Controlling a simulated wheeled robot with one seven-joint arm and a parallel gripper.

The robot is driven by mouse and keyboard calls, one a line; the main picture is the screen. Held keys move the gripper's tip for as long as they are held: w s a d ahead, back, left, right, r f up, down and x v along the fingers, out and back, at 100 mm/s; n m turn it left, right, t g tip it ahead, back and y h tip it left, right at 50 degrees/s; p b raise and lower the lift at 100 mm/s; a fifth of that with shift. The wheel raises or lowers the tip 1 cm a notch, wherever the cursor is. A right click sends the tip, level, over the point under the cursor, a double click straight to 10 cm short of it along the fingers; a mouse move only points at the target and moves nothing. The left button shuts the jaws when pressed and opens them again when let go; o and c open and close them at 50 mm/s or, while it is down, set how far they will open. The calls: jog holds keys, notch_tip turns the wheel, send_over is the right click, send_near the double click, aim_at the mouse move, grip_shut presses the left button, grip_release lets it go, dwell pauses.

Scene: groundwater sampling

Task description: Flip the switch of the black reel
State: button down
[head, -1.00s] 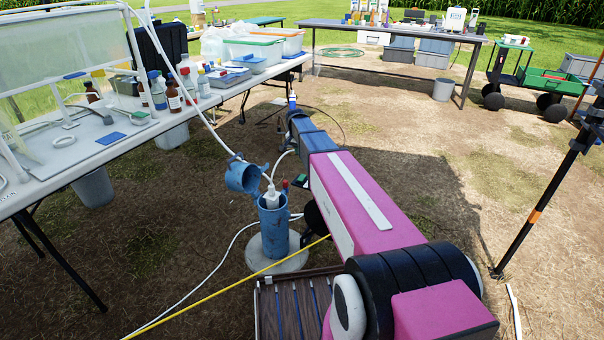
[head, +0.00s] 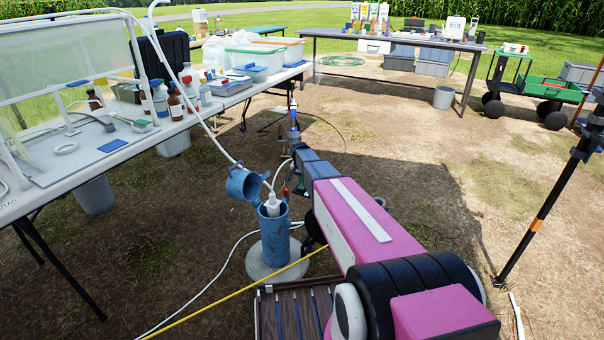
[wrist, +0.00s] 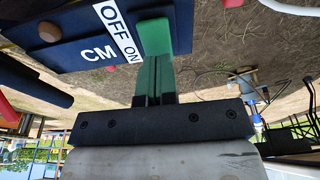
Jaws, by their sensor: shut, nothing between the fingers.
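In the wrist view a dark blue panel (wrist: 85,53) carries a white label (wrist: 116,30) reading OFF and ON, the letters CM and a round brown knob (wrist: 48,31). My gripper (wrist: 154,36) is shut, its green fingers together and empty. The fingertips overlap the panel just beside the label; I cannot tell whether they touch it. No switch lever is clearly visible; the fingers may hide it. In the head view part of a black round thing, perhaps the reel (head: 313,226), shows beside the blue well pipe (head: 274,237), mostly behind my arm.
A yellow line (head: 225,299) and a white hose cross the ground near the pipe. The left table (head: 100,172) holds bottles and bins. A black pole (head: 540,213) stands at right. Bare ground right of my arm is mostly clear.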

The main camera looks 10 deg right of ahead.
jog(key=shift+w+f, duration=0.1)
jog(key=shift+f, duration=0.5)
jog(key=shift+d, duration=0.1)
